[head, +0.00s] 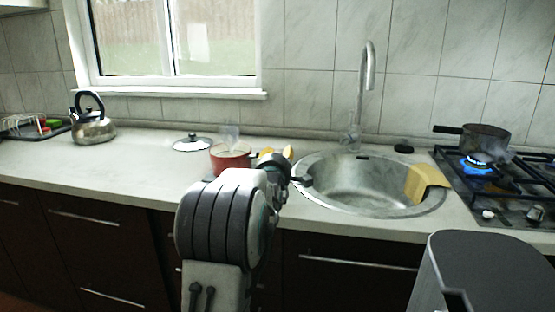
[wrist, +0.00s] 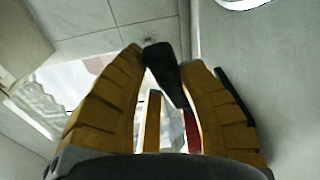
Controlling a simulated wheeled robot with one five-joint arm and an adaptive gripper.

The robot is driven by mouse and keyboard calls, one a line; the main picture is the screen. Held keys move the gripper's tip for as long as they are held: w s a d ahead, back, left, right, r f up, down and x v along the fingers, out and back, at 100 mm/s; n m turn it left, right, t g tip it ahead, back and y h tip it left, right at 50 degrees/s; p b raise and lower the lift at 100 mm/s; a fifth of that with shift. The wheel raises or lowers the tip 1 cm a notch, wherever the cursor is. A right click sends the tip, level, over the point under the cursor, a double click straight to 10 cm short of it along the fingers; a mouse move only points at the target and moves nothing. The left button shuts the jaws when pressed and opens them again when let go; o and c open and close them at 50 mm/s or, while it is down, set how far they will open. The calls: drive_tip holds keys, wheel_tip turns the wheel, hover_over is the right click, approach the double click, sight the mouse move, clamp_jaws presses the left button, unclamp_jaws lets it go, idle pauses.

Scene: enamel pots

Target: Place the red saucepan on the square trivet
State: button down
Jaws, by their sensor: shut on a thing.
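The red saucepan (head: 229,164) is at the counter's front, left of the sink, with pale steam above it. My gripper (head: 277,154) is just to its right, its yellow fingers partly hidden by my arm. In the wrist view my fingers (wrist: 168,62) are closed around a dark handle (wrist: 165,78), and a strip of the red pan (wrist: 192,130) shows between them. A small dark edge (head: 208,178) shows below the pan at its left. It may be the square trivet, but I cannot tell. Whether the pan touches anything beneath is hidden.
A glass lid (head: 192,143) lies behind and left of the pan. A kettle (head: 93,121) and a dish tray (head: 38,129) stand farther left. Right are the sink (head: 350,185) with a yellow cloth (head: 424,184) and a dark pot (head: 482,138) on the lit stove.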

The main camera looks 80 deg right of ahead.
drive_tip(key=shift+r, duration=0.2)
drive_tip(key=c, duration=1.2)
unclamp_jaws()
drive_tip(key=shift+f, duration=0.25)
drive_tip(key=o, duration=0.3)
drive_tip(key=shift+o, duration=0.2)
drive_tip(key=shift+a, duration=0.15)
